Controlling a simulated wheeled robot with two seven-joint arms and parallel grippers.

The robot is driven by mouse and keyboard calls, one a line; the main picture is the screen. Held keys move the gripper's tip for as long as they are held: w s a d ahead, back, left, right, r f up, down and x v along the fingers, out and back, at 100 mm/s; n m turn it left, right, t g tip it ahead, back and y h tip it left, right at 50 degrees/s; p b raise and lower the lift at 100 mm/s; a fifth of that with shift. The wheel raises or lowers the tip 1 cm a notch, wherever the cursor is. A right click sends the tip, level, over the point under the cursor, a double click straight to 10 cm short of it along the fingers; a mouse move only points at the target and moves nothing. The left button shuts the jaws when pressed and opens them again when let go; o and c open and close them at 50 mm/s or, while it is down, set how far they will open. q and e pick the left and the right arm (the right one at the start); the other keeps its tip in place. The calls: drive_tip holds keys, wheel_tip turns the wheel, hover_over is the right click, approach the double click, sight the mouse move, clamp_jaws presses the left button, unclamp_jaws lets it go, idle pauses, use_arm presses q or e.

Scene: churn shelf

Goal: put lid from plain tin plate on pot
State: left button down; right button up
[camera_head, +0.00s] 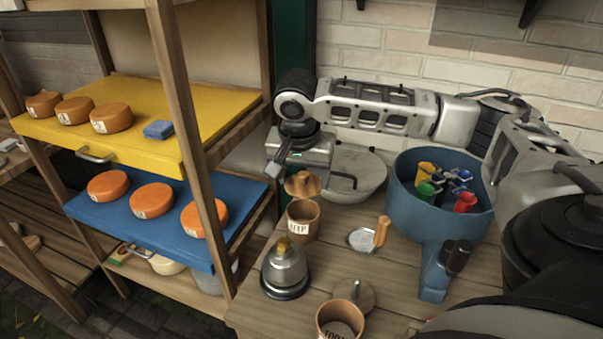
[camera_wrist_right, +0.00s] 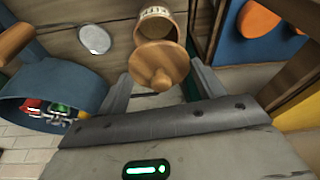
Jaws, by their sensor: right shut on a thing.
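My right gripper (camera_head: 301,170) is shut on a round wooden lid (camera_head: 303,187) with a knob. The lid also shows between the fingers in the right wrist view (camera_wrist_right: 160,66). A brown pot (camera_head: 303,221) with a pale label stands on the table just below the lid. In the right wrist view the pot (camera_wrist_right: 158,22) is partly covered by the lid. I cannot tell whether lid and pot touch. A small round tin plate (camera_head: 361,240) lies bare on the table, right of the pot. My left gripper is not in view.
A metal bell-shaped thing (camera_head: 285,268), a second pot (camera_head: 340,318) and another knobbed lid (camera_head: 355,291) stand in front. A grey bowl (camera_head: 362,172) and a blue tub (camera_head: 432,205) stand behind. A shelf post (camera_head: 190,130) rises at the left.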

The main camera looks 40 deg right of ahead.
sight(302, 187)
drive_tip(key=shift+f+b, duration=1.05)
drive_tip(key=shift+f, duration=0.35)
drive_tip(key=shift+f+b, duration=0.55)
drive_tip(key=shift+b, duration=0.3)
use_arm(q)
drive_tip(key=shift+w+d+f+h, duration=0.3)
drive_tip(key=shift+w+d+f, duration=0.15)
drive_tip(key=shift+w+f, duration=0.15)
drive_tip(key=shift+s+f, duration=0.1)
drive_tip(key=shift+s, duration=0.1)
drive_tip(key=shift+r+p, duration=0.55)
use_arm(e)
drive_tip(key=shift+r, duration=0.1)
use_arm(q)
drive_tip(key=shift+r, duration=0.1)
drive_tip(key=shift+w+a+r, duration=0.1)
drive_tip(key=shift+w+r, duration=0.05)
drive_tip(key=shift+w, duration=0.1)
